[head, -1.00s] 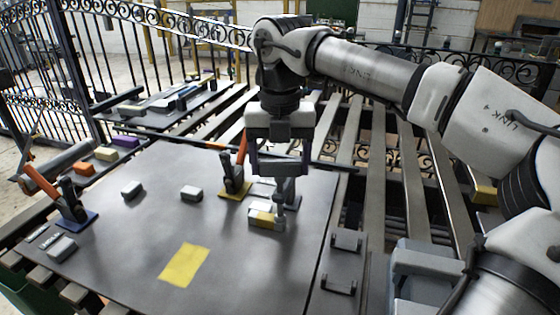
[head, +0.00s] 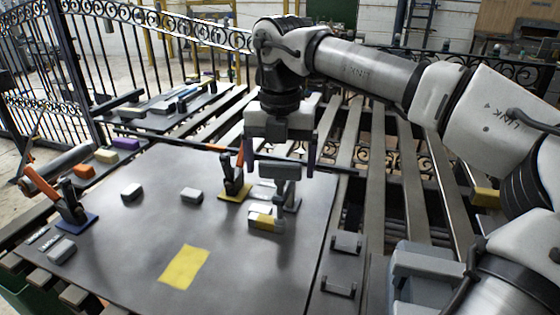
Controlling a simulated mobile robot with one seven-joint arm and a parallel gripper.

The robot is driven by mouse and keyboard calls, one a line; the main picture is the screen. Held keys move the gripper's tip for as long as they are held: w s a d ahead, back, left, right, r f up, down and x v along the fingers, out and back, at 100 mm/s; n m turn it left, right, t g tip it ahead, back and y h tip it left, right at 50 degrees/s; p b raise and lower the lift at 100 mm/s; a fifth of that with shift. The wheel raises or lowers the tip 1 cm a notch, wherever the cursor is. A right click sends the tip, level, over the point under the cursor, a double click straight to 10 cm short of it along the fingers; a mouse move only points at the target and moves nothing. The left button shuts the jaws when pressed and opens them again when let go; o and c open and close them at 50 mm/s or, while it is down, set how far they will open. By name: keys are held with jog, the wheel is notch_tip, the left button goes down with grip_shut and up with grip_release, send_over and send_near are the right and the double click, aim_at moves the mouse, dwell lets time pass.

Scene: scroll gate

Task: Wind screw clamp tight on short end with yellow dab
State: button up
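A grey screw clamp (head: 288,173) stands upright at the right of the dark steel plate (head: 130,255). Its screw comes down over a small grey block with a yellow dab (head: 262,221), which I take as the short end. Whether the screw's foot presses on the block is too small to tell. My gripper (head: 280,165) points down over the clamp's top.
An orange-handled toggle clamp (head: 236,172) on a yellow base stands close left of my gripper. Another orange-handled clamp (head: 68,200) on a blue base stands at the far left. Small grey blocks (head: 191,194) and a yellow patch (head: 184,267) lie on the plate. Slats (head: 385,220) and open gaps lie to the right.

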aim_at(280, 163)
jog(key=shift+o, duration=0.3)
jog(key=shift+f, duration=0.1)
notch_tip(280, 163, up, 14)
jog(key=p, duration=0.2)
jog(key=shift+f, duration=0.1)
